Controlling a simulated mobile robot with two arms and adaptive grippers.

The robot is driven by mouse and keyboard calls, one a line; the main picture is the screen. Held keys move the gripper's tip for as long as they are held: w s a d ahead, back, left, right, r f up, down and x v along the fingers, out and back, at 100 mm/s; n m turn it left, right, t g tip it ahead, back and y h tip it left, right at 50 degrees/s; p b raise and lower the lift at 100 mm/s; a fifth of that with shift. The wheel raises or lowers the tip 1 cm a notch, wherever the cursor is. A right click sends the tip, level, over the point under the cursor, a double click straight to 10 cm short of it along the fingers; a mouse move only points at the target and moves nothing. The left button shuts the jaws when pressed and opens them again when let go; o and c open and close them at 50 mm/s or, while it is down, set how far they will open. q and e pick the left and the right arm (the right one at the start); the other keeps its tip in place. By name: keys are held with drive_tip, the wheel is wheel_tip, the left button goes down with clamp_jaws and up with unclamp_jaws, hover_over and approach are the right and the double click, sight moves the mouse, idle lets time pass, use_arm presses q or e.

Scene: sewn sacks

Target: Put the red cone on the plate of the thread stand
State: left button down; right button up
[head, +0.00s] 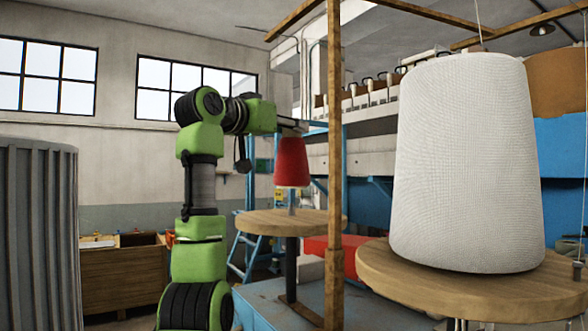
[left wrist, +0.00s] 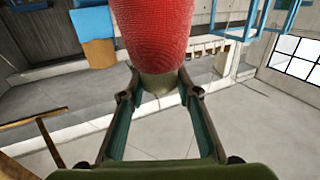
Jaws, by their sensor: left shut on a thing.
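The red cone (head: 291,163) hangs upright, wide end down, from my left gripper (head: 293,128), which is shut on its narrow top. In the left wrist view the cone (left wrist: 155,35) sits between the two fingers (left wrist: 160,92), its tan tip held by them. Below the cone in the head view is a round wooden plate (head: 262,223) of the thread stand. I cannot tell whether the peg enters the cone. My right gripper is not in view.
A large white cone (head: 466,165) stands on a nearer wooden plate (head: 400,283) at the right. A wooden post (head: 334,170) rises just right of the red cone. A grey ribbed column (head: 38,230) stands at the far left.

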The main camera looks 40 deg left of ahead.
sight(292, 155)
use_arm(q)
drive_tip(key=shift+a+f, duration=0.2)
drive_tip(key=shift+f, duration=0.35)
drive_tip(key=shift+a+f, duration=0.15)
drive_tip(key=shift+f, duration=0.4)
drive_tip(key=f, duration=0.1)
drive_tip(key=w+f, duration=0.1)
drive_tip(key=f, duration=0.1)
drive_tip(key=shift+d+f+p, duration=0.2)
drive_tip(key=shift+f+p, duration=0.05)
drive_tip(key=shift+p, duration=0.1)
drive_tip(key=shift+s+f, duration=0.1)
drive_tip(key=shift+f, duration=0.25)
drive_tip(key=shift+a, duration=0.2)
drive_tip(key=c, duration=1.5)
unclamp_jaws()
drive_tip(key=shift+d, duration=0.2)
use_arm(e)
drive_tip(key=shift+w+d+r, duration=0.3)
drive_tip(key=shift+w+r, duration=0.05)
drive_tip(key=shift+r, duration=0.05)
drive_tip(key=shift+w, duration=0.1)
